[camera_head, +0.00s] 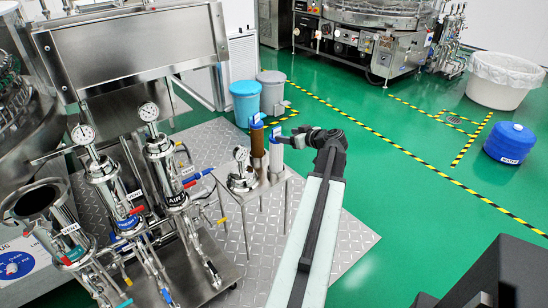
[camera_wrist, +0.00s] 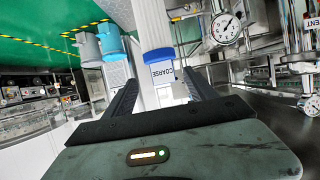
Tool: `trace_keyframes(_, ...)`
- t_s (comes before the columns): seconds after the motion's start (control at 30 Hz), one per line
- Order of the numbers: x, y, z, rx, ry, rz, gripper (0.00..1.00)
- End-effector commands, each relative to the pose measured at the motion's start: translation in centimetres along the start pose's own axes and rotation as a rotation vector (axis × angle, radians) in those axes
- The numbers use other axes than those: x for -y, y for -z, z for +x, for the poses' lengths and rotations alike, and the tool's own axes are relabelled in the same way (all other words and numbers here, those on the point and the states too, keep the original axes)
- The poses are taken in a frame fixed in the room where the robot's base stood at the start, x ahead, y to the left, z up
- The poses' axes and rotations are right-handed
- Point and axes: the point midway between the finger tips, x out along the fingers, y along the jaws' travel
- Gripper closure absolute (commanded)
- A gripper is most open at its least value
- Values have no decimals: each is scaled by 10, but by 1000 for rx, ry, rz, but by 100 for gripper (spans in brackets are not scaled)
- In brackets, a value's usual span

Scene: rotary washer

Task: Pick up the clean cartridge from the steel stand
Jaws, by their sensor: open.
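The clean cartridge is a white cylinder (camera_head: 276,156) with a blue top, upright on the small steel stand (camera_head: 250,199). A brown cartridge (camera_head: 257,143) stands beside it on the left. My gripper (camera_head: 287,138) is open at the white cartridge's upper end, coming from the right. In the wrist view the white cartridge (camera_wrist: 152,25) with its blue "COARSE" band (camera_wrist: 160,68) shows between the two open fingers (camera_wrist: 161,88). I cannot tell whether either finger touches it.
A pressure gauge assembly (camera_head: 242,179) sits on the stand left of the cartridges. Steel filter housings with gauges (camera_head: 160,160) stand further left. Blue (camera_head: 245,103) and grey (camera_head: 271,94) bins are behind. Green floor on the right is mostly clear, with a blue drum (camera_head: 510,144).

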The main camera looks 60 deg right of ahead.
Motion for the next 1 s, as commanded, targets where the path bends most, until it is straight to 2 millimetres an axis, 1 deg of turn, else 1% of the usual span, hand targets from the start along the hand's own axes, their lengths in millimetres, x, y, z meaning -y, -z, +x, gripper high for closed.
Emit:
trace_keyframes(0.17,1,0,9,1,1,0,35)
trace_keyframes(0.27,2,0,24,1,3,-1,35)
trace_keyframes(0.4,3,1,50,1,3,-1,35)
trace_keyframes(0.43,3,1,54,1,4,-1,35)
trace_keyframes(0.5,4,3,57,1,3,0,35)
trace_keyframes(0.67,4,4,55,1,3,0,35)
trace_keyframes(0.7,4,4,55,1,3,0,46)
trace_keyframes(0.77,5,4,55,1,3,0,62)
trace_keyframes(0.8,5,4,55,1,3,0,74)
trace_keyframes(0.9,5,4,55,1,3,0,100)
trace_keyframes(1.0,5,4,56,1,3,0,100)
